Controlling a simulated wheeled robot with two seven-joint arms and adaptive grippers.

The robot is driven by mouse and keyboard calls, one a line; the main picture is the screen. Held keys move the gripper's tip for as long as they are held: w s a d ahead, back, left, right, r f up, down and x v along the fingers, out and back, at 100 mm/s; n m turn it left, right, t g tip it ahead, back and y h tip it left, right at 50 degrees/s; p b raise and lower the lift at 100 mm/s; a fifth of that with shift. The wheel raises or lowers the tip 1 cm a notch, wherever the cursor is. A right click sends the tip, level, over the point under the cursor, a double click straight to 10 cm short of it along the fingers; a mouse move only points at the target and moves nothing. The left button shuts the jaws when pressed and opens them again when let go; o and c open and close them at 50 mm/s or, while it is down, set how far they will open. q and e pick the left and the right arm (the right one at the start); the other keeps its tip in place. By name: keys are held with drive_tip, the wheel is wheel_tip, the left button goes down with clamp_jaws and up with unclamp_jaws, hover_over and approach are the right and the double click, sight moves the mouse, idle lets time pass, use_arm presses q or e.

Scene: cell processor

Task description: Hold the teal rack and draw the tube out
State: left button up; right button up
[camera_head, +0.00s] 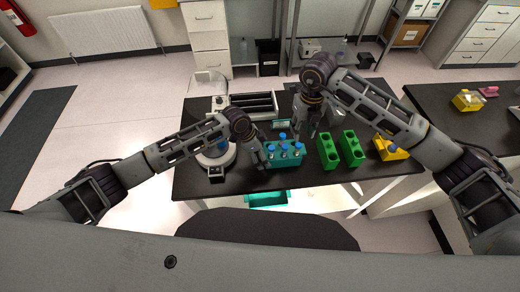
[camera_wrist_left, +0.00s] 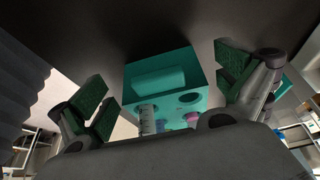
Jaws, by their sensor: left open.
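The teal rack (camera_head: 286,160) stands near the front edge of the black table and holds several blue-capped tubes (camera_head: 283,137). My left gripper (camera_head: 262,155) is at the rack's left side. In the left wrist view the rack (camera_wrist_left: 165,78) lies between the spread green-padded fingers of my left gripper (camera_wrist_left: 166,85), with gaps on both sides. A clear graduated tube (camera_wrist_left: 147,119) shows in a rack hole there. My right gripper (camera_head: 309,118) points down above the table, behind and right of the rack. It appears empty, but its finger opening is too small to judge.
Two green racks (camera_head: 327,152) (camera_head: 351,150) and a yellow rack (camera_head: 390,149) stand to the right. A white round device (camera_head: 216,158) is at the left, close to my left forearm. A dark tray (camera_head: 254,104) lies behind. A teal bin (camera_head: 267,200) is below the table's front edge.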

use_arm(q)
drive_tip(key=shift+d+f, duration=0.1)
drive_tip(key=shift+f, duration=0.1)
drive_tip(key=shift+c, duration=0.4)
drive_tip(key=c, duration=1.4)
drive_tip(key=shift+c, duration=0.2)
